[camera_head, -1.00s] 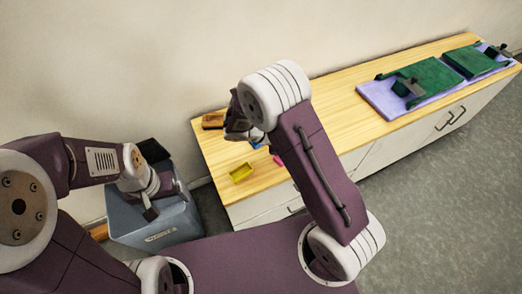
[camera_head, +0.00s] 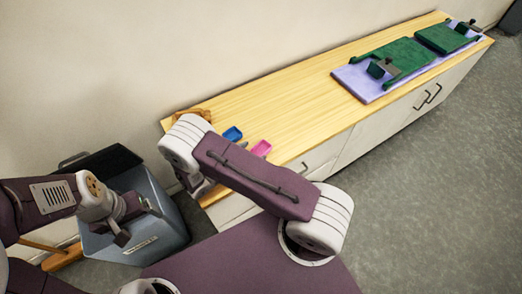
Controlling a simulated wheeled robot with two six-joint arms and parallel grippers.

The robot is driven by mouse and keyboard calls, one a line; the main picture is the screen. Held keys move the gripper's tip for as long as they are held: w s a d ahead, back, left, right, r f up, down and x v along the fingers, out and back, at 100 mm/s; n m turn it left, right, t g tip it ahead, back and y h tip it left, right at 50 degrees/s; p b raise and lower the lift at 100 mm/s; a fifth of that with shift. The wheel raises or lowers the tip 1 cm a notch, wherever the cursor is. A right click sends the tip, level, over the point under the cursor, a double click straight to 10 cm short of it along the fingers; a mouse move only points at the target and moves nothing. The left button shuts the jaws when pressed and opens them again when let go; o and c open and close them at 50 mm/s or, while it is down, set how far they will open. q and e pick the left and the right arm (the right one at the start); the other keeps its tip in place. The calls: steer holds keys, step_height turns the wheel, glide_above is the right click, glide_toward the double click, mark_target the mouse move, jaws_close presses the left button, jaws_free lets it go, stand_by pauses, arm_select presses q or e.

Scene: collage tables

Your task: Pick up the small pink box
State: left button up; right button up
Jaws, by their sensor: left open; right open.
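The small pink box (camera_head: 261,148) lies on the wooden tabletop (camera_head: 290,100), near its front edge, just beyond my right forearm. A blue box (camera_head: 233,134) is to its left. My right gripper (camera_head: 202,188) is mostly hidden below my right arm's pale joint, at the left end of the table. It is open, to the left of the pink box and apart from it. My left gripper (camera_head: 136,222) is open and empty above the grey bin (camera_head: 165,242), far left of the box.
A brown object (camera_head: 190,114) lies at the table's back left corner. Green boards (camera_head: 402,57) with dark clamps rest on a lilac mat (camera_head: 352,80) at the right. The tabletop middle is clear. A brown-orange object (camera_head: 62,258) is on the floor beside the bin.

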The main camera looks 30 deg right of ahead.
mark_target(267, 143)
steer(key=x, duration=0.4)
steer(key=shift+s+d, duration=0.1)
steer(key=shift+d, duration=0.25)
steer(key=shift+c, duration=0.6)
steer(key=c, duration=1.3)
steer(key=shift+r, duration=0.45)
steer(key=r, duration=0.2)
steer(key=s+r+p, duration=0.1)
steer(key=r, duration=0.1)
steer(key=shift+d, duration=0.1)
steer(key=s+d+r, duration=0.1)
steer(key=s+r, duration=0.1)
steer(key=s, duration=0.1)
steer(key=s+d+r, duration=0.1)
steer(key=s+r, duration=0.1)
steer(key=s, duration=0.1)
steer(key=s+d+r+p, duration=0.1)
steer(key=s+r, duration=0.1)
steer(key=s, duration=0.2)
steer(key=shift+d, duration=0.25)
